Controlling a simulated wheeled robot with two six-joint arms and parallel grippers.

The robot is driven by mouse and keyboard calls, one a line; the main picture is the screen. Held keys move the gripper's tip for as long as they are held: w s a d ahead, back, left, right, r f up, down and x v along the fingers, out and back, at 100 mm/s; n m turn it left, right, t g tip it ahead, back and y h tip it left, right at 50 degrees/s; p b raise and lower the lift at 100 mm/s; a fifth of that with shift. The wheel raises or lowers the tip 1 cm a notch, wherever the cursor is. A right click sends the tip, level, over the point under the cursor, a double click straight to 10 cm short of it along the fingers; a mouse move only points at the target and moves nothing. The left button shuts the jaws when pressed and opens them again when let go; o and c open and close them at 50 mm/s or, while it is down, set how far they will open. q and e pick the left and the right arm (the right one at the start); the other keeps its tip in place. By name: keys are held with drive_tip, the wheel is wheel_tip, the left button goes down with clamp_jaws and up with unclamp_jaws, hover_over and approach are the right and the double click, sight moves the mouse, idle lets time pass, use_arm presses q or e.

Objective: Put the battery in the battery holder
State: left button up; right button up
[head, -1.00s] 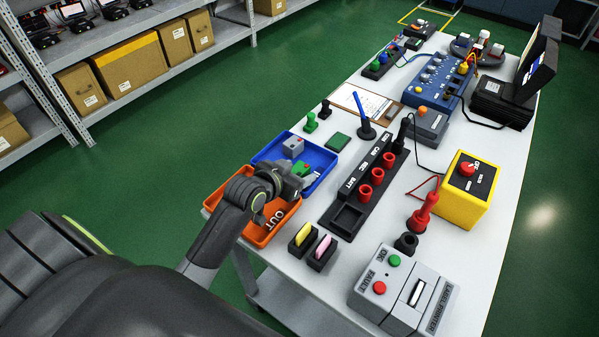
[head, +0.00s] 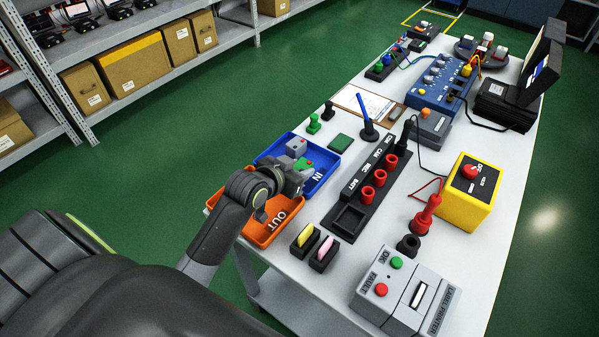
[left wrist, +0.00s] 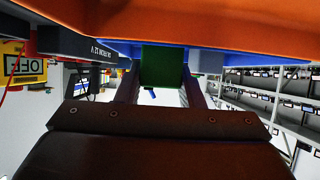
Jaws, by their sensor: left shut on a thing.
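My left gripper (head: 300,172) is over the blue IN tray (head: 325,178), close to the orange OUT tray (head: 262,236). It is shut on a green block, which I take as the battery (head: 303,164). The green block also shows between the two fingers in the left wrist view (left wrist: 163,66). Whether the block touches the tray is unclear. The battery holder is the square black recess (head: 349,219) at the near end of the dark labelled rack, and it looks empty. My right gripper is not in view.
A grey block (head: 296,147) sits in the blue tray. Red sockets (head: 367,194) stand along the rack. Yellow and pink items (head: 305,236) in black holders, a label printer (head: 404,290) and a yellow box (head: 470,192) are nearby. A small green pad (head: 340,143) lies behind.

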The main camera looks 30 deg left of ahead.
sight(299, 168)
use_arm(q)
wheel_tip(299, 168, up, 8)
drive_tip(key=shift+r, duration=0.25)
drive_tip(key=shift+s+d+r+m+h, duration=0.1)
drive_tip(key=shift+s+d+m+h, duration=0.2)
drive_tip(key=shift+m+h, duration=0.15)
drive_tip(key=s+d+r+m+g+h, duration=0.3)
drive_tip(key=s+d+m+g+h, duration=0.2)
drive_tip(key=s, duration=0.6)
drive_tip(key=d+m+h, duration=0.1)
drive_tip(key=m+h, duration=0.1)
drive_tip(key=m, duration=0.1)
drive_tip(key=shift+r, duration=0.2)
drive_tip(key=shift+d+h, duration=0.1)
drive_tip(key=shift+h, duration=0.15)
